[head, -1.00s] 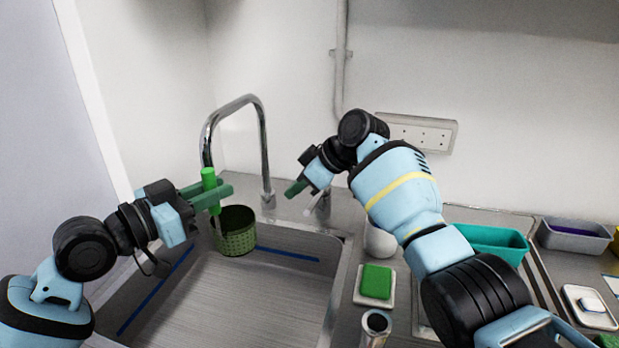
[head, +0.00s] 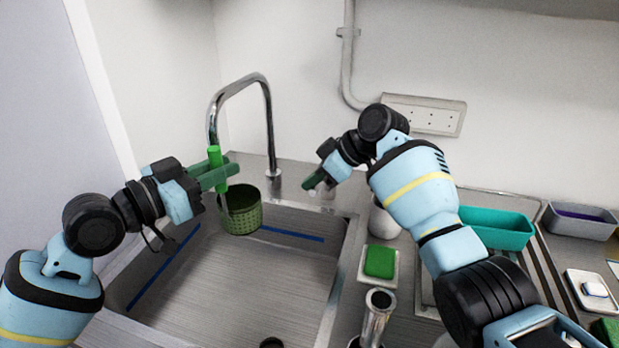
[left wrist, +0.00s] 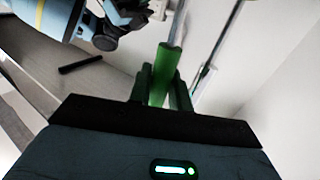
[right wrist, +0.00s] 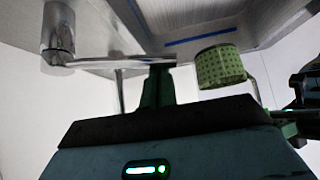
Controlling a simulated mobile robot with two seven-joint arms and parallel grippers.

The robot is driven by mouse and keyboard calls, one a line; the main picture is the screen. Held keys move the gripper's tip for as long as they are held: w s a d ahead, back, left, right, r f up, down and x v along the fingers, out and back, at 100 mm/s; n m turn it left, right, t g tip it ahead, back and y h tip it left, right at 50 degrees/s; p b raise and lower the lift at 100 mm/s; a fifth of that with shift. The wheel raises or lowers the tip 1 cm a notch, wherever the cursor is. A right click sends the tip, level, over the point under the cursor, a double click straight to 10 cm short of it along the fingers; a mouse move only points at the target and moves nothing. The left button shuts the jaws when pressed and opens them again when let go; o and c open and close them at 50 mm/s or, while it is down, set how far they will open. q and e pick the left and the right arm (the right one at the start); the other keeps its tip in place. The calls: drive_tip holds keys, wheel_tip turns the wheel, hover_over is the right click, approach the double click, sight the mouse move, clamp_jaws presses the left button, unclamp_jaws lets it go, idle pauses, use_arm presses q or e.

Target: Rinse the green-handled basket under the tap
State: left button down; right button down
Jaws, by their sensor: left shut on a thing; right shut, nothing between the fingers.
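The green perforated basket (head: 243,214) hangs upright over the back left of the sink, its bright green handle (head: 215,158) upright. My left gripper (head: 216,176) is shut on that handle, which also shows between its fingers in the left wrist view (left wrist: 163,75). The chrome tap spout (head: 268,110) arches over to the handle's top; its outlet is hard to make out, and I see no clear water stream. My right gripper (head: 314,183) is shut and empty, right of the spout. In the right wrist view its fingertips (right wrist: 158,78) are close to a chrome lever (right wrist: 120,62); contact is unclear.
The sink (head: 230,290) is open and empty below the basket. Right of it are a green sponge (head: 379,261) on a white dish, a chrome cylinder (head: 377,315) and a white bottle (head: 382,222), partly hidden. A teal tub (head: 497,229) stands behind my right forearm.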

drive_tip(key=shift+s+d, duration=0.2)
drive_tip(key=shift+d, duration=0.5)
drive_tip(key=shift+s+d, duration=0.15)
drive_tip(key=shift+d, duration=0.5)
drive_tip(key=shift+a, duration=0.15)
drive_tip(key=a, duration=0.4)
drive_tip(key=w+v, duration=0.2)
drive_tip(key=v, duration=0.8)
drive_tip(key=shift+d+r, duration=0.35)
